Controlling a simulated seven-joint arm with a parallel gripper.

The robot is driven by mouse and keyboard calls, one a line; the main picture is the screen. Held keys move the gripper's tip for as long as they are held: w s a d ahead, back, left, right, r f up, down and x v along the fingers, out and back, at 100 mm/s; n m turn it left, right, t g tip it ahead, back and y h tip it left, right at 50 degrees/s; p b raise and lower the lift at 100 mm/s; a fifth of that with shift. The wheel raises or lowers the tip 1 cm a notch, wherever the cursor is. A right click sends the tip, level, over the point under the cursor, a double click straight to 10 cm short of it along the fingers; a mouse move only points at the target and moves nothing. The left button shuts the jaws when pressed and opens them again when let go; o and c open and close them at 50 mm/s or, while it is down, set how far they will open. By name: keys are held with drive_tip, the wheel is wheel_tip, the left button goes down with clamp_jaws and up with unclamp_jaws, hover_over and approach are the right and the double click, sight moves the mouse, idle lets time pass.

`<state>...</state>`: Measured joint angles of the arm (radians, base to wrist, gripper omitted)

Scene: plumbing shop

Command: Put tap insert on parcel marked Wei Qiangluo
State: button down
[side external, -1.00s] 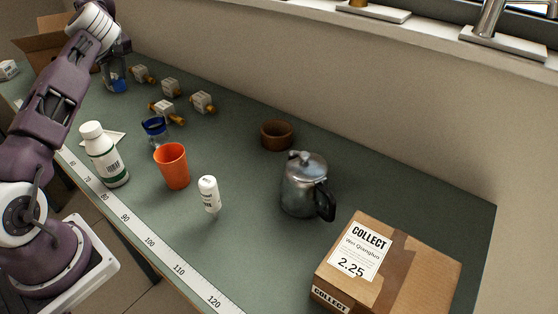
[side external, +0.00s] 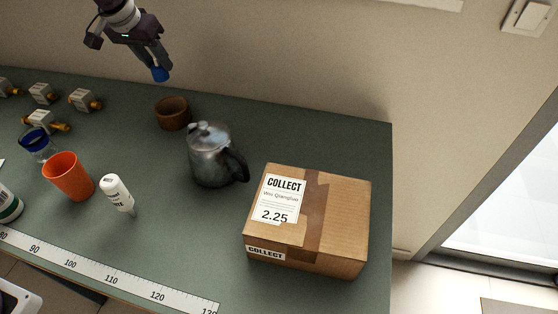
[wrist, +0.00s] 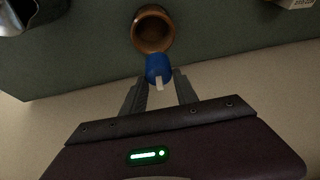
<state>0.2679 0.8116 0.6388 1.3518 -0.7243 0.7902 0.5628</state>
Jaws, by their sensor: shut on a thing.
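My gripper (side external: 158,68) is shut on the tap insert, a small blue piece (side external: 160,74), and holds it in the air toward the back wall, up and left of the brown bowl in the side view. In the wrist view the blue tap insert (wrist: 158,68), with a pale stub, sits between the fingertips of my gripper (wrist: 160,84). The parcel (side external: 340,222) is a brown taped cardboard box at the right end of the bench. Its white label reads "COLLECT", "Wei Qiangluo" and "2.25". The parcel's visible top is bare apart from label and tape.
A metal pot (side external: 208,160) stands between my gripper and the parcel. The brown bowl (side external: 173,114) stands behind it. An orange cup (side external: 70,178), a white bottle (side external: 116,192), a blue-rimmed jar (side external: 38,144) and several brass fittings (side external: 84,99) are left. A ruler strip (side external: 110,272) edges the front.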

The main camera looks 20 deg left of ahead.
drive_tip(key=s+d+r+m+g+h, duration=0.15)
drive_tip(key=s+d+m, duration=0.3)
drive_tip(key=d, duration=0.65)
drive_tip(key=s+d+r+m+h, duration=0.15)
drive_tip(key=s+d+m, duration=0.3)
drive_tip(key=d, duration=0.65)
drive_tip(key=s+d+r+m+g+h, duration=0.15)
drive_tip(key=s+d+m, duration=0.3)
drive_tip(key=d, duration=0.65)
drive_tip(key=m+g, duration=0.2)
drive_tip(key=m, duration=0.3)
hover_over(325, 209)
drive_tip(key=a, duration=0.2)
drive_tip(key=shift+n, duration=0.25)
wheel_tip(325, 209, down, 8)
drive_tip(key=shift+a+r, duration=0.1)
drive_tip(key=shift+r, duration=0.15)
drive_tip(key=shift+f, duration=0.2)
drive_tip(key=c, duration=0.9)
unclamp_jaws()
drive_tip(key=shift+c, duration=0.2)
drive_tip(key=shift+r, duration=0.1)
